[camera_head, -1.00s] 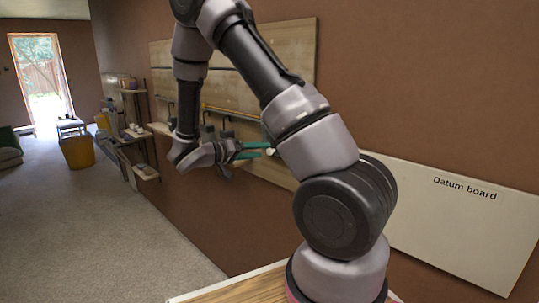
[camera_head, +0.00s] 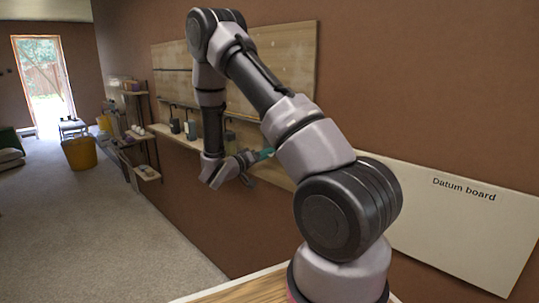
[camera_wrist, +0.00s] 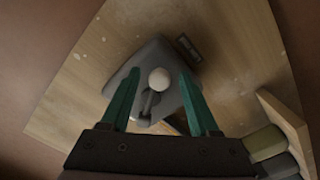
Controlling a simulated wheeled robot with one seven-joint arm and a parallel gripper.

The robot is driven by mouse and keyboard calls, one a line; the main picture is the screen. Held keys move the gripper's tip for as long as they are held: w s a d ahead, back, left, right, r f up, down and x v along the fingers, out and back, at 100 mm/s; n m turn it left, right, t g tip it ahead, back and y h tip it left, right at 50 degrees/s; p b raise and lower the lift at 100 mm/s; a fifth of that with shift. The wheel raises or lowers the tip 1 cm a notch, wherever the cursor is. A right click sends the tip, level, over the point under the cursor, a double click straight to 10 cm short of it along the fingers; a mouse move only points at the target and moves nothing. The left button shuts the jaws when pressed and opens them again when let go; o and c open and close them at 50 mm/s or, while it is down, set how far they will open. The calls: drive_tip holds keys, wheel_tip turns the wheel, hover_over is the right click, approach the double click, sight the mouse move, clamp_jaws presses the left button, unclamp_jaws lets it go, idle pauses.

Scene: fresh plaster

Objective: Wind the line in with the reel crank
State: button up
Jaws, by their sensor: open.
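The reel (camera_wrist: 178,62) is a dark grey block on a wooden board, seen in the wrist view. Its crank (camera_wrist: 147,104) is a grey arm with a pale round knob (camera_wrist: 159,79) at its end. My gripper (camera_wrist: 158,74) is open, with one teal finger on each side of the knob and gaps between. I cannot tell how deep the fingers reach along the knob. In the head view my gripper (camera_head: 264,154) is near the wall board, partly hidden by my arm. The reel cannot be made out there, and no line is clearly visible.
A wooden wall board (camera_head: 285,55) carries a ledge (camera_head: 178,138) with dark items. In the wrist view, dark and olive blocks (camera_wrist: 265,143) stand close at lower right. A "Datum board" (camera_head: 465,225) hangs at right. Shelves and a yellow bin (camera_head: 79,152) are at left; the floor is open.

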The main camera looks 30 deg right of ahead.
drive_tip(key=shift+w+d, duration=0.15)
drive_tip(key=shift+d, duration=0.2)
clamp_jaws()
drive_tip(key=r+n, duration=0.2)
drive_tip(key=n, duration=0.5)
drive_tip(key=r+n, duration=0.3)
drive_tip(key=n, duration=0.4)
drive_tip(key=r+n, duration=0.2)
drive_tip(key=n, duration=0.5)
drive_tip(key=shift+s+d+r+n, duration=0.1)
drive_tip(key=shift+s+r+n, duration=0.2)
drive_tip(key=shift+r, duration=0.05)
drive_tip(key=shift+w+a+r+n, duration=0.1)
drive_tip(key=shift+w+r+n, duration=0.15)
drive_tip(key=shift+n, duration=0.55)
drive_tip(key=shift+w+a+r+n, duration=0.1)
drive_tip(key=shift+w+n, duration=0.15)
drive_tip(key=shift+n, duration=0.55)
